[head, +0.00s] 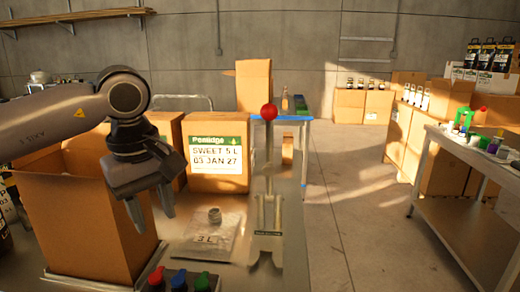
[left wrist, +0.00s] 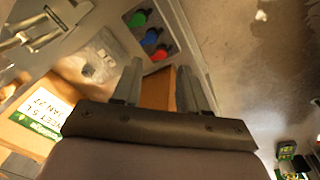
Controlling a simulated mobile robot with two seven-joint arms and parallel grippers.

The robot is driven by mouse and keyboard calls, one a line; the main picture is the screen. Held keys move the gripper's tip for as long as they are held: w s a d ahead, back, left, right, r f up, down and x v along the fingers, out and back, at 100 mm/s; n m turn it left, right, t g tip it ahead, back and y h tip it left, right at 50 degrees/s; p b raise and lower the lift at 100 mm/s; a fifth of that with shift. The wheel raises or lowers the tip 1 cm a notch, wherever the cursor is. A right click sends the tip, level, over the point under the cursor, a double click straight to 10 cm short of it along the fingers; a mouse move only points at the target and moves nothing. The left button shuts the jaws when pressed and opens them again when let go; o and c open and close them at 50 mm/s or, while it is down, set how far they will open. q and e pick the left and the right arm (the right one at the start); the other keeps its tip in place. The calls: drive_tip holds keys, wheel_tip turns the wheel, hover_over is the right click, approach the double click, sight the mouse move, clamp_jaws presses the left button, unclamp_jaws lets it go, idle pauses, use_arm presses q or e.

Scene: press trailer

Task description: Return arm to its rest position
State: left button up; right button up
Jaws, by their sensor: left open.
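My left arm comes in from the left in the head view, bent at the wrist, with its gripper (head: 150,208) pointing down. The gripper is open and empty, over the right side of an open cardboard box (head: 85,225). In the left wrist view the two fingers (left wrist: 158,88) stand apart with nothing between them, and a strip of cardboard (left wrist: 158,90) shows behind them. My right gripper is in neither view.
Red, blue and green buttons (head: 179,280) sit at the front. A labelled carton (head: 216,155) stands behind. Open floor (head: 345,215) lies to the right, before another table (head: 470,210).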

use_arm(q)
drive_tip(key=s+d+f+n+g+h, duration=0.1)
drive_tip(key=s+d+f+n+h, duration=0.25)
drive_tip(key=d+h, duration=0.2)
drive_tip(key=s+d+f+n+g+h, duration=0.2)
drive_tip(key=d+n+h, duration=0.2)
drive_tip(key=d+h, duration=0.15)
drive_tip(key=s+d+f+n+g+h, duration=0.1)
drive_tip(key=s+d+f+n+h, duration=0.1)
drive_tip(key=d+f+n+h, duration=0.25)
drive_tip(key=w+a+f+n+t+y, duration=0.25)
drive_tip(key=a+f+n+t, duration=0.6)
drive_tip(key=n, duration=0.75)
drive_tip(key=w+a+f+n+t+y, duration=0.1)
drive_tip(key=a+f+n+t+y, duration=0.2)
drive_tip(key=a+f+n+t, duration=0.9)
drive_tip(key=s+a+f+n+g+y, duration=0.4)
drive_tip(key=s+f+n, duration=0.1)
drive_tip(key=s+n, duration=0.25)
drive_tip(key=s+a+f+n+g+y, duration=0.3)
drive_tip(key=s+f+n+g+y, duration=0.1)
drive_tip(key=s+f+n, duration=0.3)
drive_tip(key=d+r+n, duration=0.1)
drive_tip(key=d+n, duration=0.5)
drive_tip(key=d, duration=0.3)
drive_tip(key=shift+d, duration=0.25)
